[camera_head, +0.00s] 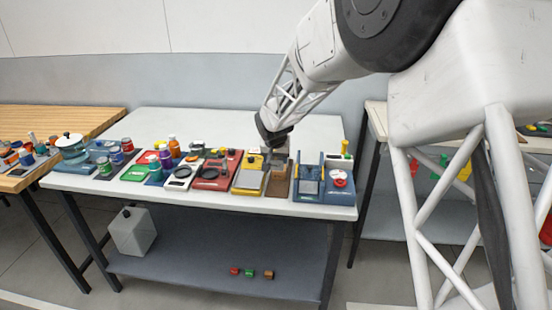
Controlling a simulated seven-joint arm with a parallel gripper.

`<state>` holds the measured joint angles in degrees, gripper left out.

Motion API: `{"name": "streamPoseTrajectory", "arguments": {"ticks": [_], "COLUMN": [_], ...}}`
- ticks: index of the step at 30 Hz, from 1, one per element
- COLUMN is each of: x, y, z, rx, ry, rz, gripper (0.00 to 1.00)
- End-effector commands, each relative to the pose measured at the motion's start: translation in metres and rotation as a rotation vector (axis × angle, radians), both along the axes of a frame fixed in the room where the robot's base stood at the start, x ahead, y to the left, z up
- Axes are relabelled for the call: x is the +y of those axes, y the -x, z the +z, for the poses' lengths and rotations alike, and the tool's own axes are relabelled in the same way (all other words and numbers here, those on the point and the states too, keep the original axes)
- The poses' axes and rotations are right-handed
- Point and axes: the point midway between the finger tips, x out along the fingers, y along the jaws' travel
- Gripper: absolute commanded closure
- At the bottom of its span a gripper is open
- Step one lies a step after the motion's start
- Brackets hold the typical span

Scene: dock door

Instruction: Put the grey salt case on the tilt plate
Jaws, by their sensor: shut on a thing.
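My gripper (276,148) reaches down over the right part of the white table, seen from the side. It is shut on a small grey block, which I take for the grey salt case (281,159); the dark gripper partly hides it. The case is above a brown base (278,187), and I cannot tell whether it touches anything there. To its right is a blue device with a sloping grey plate (310,173), which may be the tilt plate. To its left a yellow device also bears a grey plate (250,179); which one the task means is unclear.
A blue box with a red knob (340,180) stands at the table's right end. Red (216,170), white and green devices and several bottles (165,155) crowd leftward. The table's back strip (210,122) is clear.

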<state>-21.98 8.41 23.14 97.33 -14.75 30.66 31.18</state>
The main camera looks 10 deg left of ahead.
Motion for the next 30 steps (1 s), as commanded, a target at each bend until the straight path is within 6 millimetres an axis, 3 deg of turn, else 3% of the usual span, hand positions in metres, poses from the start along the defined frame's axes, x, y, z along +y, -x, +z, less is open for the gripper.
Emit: {"name": "streamPoseTrajectory", "arguments": {"ticks": [11,24,30], "x": [0.009,0.037,0.043], "y": [0.02,0.098,0.124], "z": [-0.001,-0.01,-0.014], "rx": [0.001,0.001,0.0], "ry": [0.0,0.001,0.001], "rz": [-0.004,-0.025,-0.033], "gripper": [0.73,0.73,0.73]}}
